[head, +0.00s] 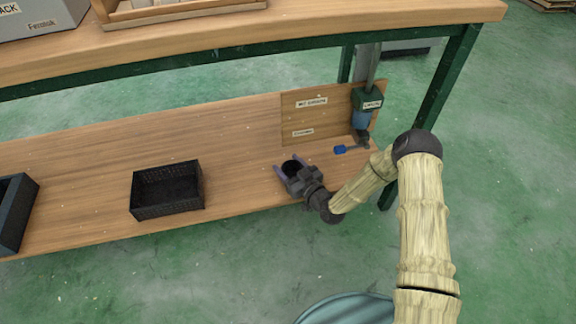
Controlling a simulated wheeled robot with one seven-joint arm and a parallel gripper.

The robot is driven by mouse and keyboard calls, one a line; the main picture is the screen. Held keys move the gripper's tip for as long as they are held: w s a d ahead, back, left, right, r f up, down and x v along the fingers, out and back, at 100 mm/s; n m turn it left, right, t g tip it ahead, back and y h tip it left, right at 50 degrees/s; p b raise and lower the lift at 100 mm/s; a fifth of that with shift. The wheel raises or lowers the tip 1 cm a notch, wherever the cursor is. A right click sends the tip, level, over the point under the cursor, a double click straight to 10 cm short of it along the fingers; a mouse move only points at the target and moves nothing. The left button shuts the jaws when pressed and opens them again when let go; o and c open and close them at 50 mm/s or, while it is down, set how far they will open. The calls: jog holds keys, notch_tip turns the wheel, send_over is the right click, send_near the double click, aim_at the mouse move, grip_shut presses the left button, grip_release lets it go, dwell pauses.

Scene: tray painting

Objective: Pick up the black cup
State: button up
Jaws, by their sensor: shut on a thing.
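My gripper (288,169) reaches over the right part of the lower wooden shelf, its fingers pointing away to the upper left. The black cup (292,168) shows as a small dark round shape between the two fingers. The gripper is shut on it. Most of the cup is hidden by the gripper, and I cannot tell whether it touches the shelf.
A black basket (167,190) stands on the lower shelf (90,150), left of my gripper; another dark bin (14,214) is at the left edge. A blue-headed tool (342,149) lies right of the gripper, near a labelled board (310,117). The upper tabletop (350,22) overhangs behind.

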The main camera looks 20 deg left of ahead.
jog(key=s+d+r+p, duration=0.7)
jog(key=d, duration=0.3)
jog(key=shift+s+d, duration=0.3)
jog(key=shift+s, duration=0.05)
jog(key=shift+r, duration=0.1)
jog(key=w+d+r+m+t+h+p, duration=0.25)
jog(key=w+d+m+h+p, duration=0.2)
jog(key=d, duration=0.35)
jog(key=w+d+r+m+t+h+p, duration=0.25)
jog(key=d+r+h+p, duration=0.2)
jog(key=d, duration=0.35)
jog(key=w+d+r+m+t+h+p, duration=0.2)
jog(key=w+d+r+m+h+p, duration=0.15)
jog(key=d+h+p, duration=0.35)
jog(key=s+r+p, duration=0.3)
jog(key=r+p, duration=0.8)
jog(key=s+r+y+p, duration=0.1)
jog(key=s+r+p, duration=0.1)
jog(key=r+p, duration=0.9)
jog(key=s+r+p, duration=0.3)
jog(key=r+p, duration=0.9)
jog(key=p, duration=0.1)
jog(key=shift+s+d, duration=0.2)
jog(key=shift+s, duration=0.15)
